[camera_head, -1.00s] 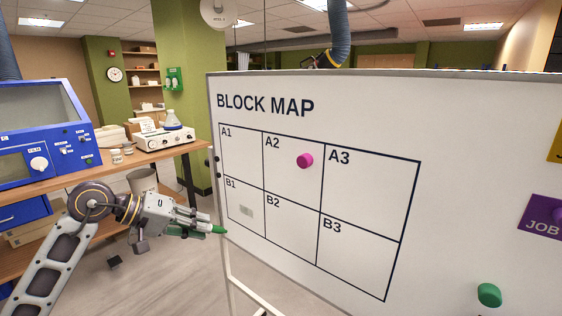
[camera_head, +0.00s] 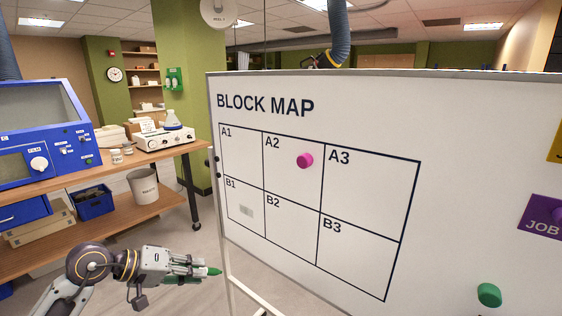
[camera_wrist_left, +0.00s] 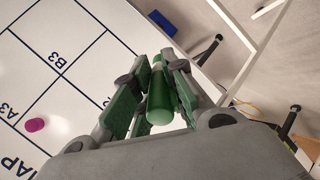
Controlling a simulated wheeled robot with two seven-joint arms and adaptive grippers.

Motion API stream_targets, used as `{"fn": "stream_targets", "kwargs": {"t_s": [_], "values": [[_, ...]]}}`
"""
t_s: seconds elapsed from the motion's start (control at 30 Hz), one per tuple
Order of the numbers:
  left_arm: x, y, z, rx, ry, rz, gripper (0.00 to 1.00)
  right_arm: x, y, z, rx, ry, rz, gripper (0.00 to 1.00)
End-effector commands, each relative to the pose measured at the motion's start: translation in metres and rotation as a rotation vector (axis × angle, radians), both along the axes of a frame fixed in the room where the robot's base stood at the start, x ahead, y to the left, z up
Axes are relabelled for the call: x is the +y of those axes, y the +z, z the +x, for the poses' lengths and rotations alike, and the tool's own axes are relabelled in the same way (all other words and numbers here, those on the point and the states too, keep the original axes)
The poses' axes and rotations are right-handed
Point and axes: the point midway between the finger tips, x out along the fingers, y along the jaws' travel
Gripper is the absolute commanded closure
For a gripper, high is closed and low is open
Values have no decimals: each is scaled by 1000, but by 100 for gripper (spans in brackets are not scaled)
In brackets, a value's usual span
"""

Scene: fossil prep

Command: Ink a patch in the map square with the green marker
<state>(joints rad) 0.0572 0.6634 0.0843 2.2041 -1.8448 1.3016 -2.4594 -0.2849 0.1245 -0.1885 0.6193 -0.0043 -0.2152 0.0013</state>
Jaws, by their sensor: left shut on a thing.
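The whiteboard (camera_head: 450,170) carries a "BLOCK MAP" grid with squares A1 to B3. A grey patch (camera_head: 246,211) shows in square B1, and a magenta round magnet (camera_head: 305,161) sits in A2. My left gripper (camera_head: 198,268) is shut on the green marker (camera_head: 214,272), low and left of the board, below the grid. The marker points right, toward the board's lower left edge; I cannot tell if it touches. In the left wrist view the marker (camera_wrist_left: 159,100) lies between the green-padded fingers, with the magnet (camera_wrist_left: 36,124) and grid behind. My right gripper is not in view.
A green magnet (camera_head: 489,295) and a purple JOB card (camera_head: 543,216) are on the board's right. A wooden bench (camera_head: 150,158) with a blue machine (camera_head: 45,130) stands at left, with a bin (camera_head: 144,187) on its lower shelf. A blue block (camera_wrist_left: 162,23) shows in the left wrist view.

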Motion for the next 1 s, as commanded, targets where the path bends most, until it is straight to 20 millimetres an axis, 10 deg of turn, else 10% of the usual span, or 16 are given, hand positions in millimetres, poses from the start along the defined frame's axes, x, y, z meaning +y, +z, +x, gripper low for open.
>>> {"fn": "stream_targets", "kwargs": {"t_s": [0.5,1.0], "values": [[-1,-56,-27,1,1,-1,100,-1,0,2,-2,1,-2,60],[-1,-62,-30,0,1,-1,100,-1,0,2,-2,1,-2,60]]}}
